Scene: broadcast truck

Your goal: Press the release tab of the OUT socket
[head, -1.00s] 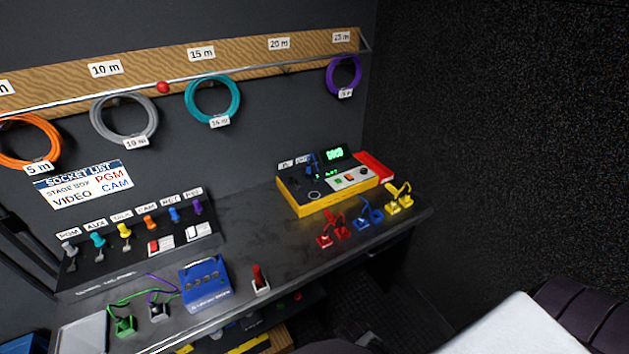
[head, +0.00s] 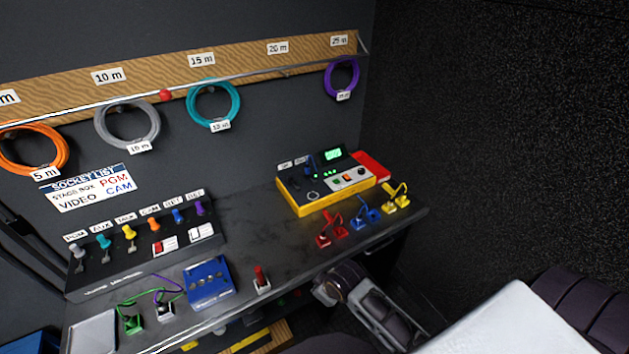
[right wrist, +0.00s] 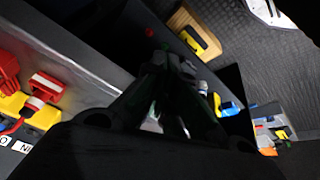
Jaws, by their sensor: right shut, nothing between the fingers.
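My left gripper is not in view.
Coiled cables hang behind. Some desk top between them is clear.

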